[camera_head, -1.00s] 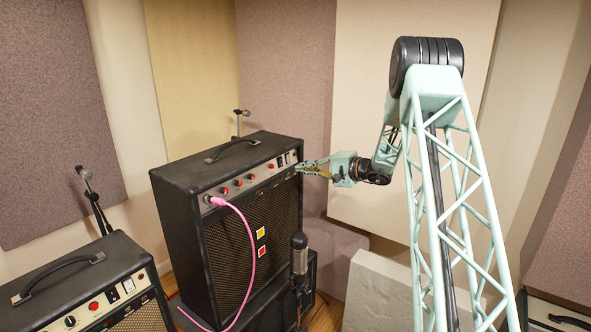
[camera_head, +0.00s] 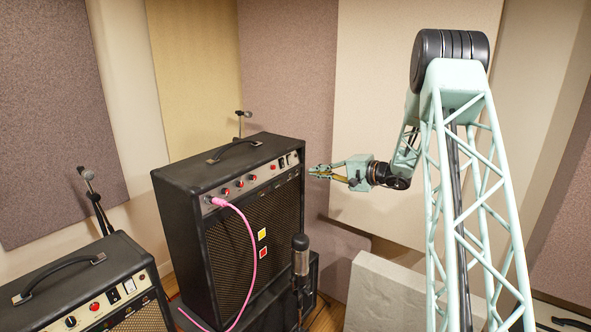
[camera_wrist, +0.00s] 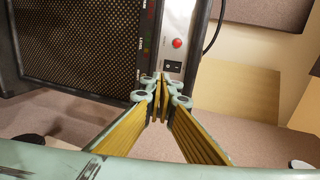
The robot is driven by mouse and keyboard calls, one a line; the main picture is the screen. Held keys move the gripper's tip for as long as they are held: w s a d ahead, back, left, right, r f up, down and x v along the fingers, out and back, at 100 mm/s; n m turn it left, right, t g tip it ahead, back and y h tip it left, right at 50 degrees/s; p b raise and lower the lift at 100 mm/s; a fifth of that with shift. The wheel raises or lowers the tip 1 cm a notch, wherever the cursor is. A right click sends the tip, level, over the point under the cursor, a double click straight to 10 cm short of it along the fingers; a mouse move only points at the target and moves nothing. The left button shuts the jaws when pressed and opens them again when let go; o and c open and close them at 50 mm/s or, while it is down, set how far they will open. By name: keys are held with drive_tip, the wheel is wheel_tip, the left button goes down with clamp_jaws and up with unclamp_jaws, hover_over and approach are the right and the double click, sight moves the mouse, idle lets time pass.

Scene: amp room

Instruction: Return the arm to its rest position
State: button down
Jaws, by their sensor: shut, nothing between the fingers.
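My gripper (camera_head: 312,171) is shut and empty. In the head view it is just right of the large black amplifier (camera_head: 250,225), apart from the amplifier's upper right front edge. In the wrist view my gripper (camera_wrist: 159,90) shows its yellow-padded fingers together at the tips. Beyond them is the amplifier's control panel (camera_wrist: 180,22), with a red light (camera_wrist: 177,43) and a black switch (camera_wrist: 172,66). My arm stands at the right of the head view, bent at its top joint.
A pink cable (camera_head: 252,255) is plugged into the large amplifier's panel. A microphone (camera_head: 300,255) stands before its grille. A second amplifier (camera_head: 90,285) is at lower left, with another microphone (camera_head: 87,174) behind it. A pale block (camera_head: 385,295) stands below my gripper. Panelled walls stand behind.

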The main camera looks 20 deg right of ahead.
drive_tip(key=shift+a, duration=0.1)
drive_tip(key=s+a+r+n+g+y, duration=0.1)
drive_tip(key=s+a+r+n+g, duration=0.1)
drive_tip(key=s+a+r, duration=0.5)
drive_tip(key=s+a+r+n+g+b, duration=0.15)
drive_tip(key=s+a, duration=0.35)
drive_tip(key=a, duration=0.6)
drive_tip(key=s+a+r+n+g+y, duration=0.1)
drive_tip(key=s+a+r+n+g, duration=0.2)
drive_tip(key=s+a, duration=0.4)
drive_tip(key=s+a+r+n+g+h+b, duration=0.1)
drive_tip(key=s+a+r+g, duration=0.1)
drive_tip(key=s+a, duration=0.55)
drive_tip(key=s+a+r+n+g+h, duration=0.15)
drive_tip(key=s+a, duration=0.25)
drive_tip(key=s, duration=0.7)
drive_tip(key=s+d+f+n+h+b, duration=0.1)
drive_tip(key=s+d+h, duration=0.1)
drive_tip(key=s, duration=1.3)
drive_tip(key=s+d+f+n+h+b, duration=0.1)
drive_tip(key=s+h, duration=0.4)
drive_tip(key=s, duration=1.1)
drive_tip(key=shift+s+d+f+n+t, duration=0.25)
drive_tip(key=shift+d+f+n+t, duration=0.2)
drive_tip(key=shift+d, duration=0.75)
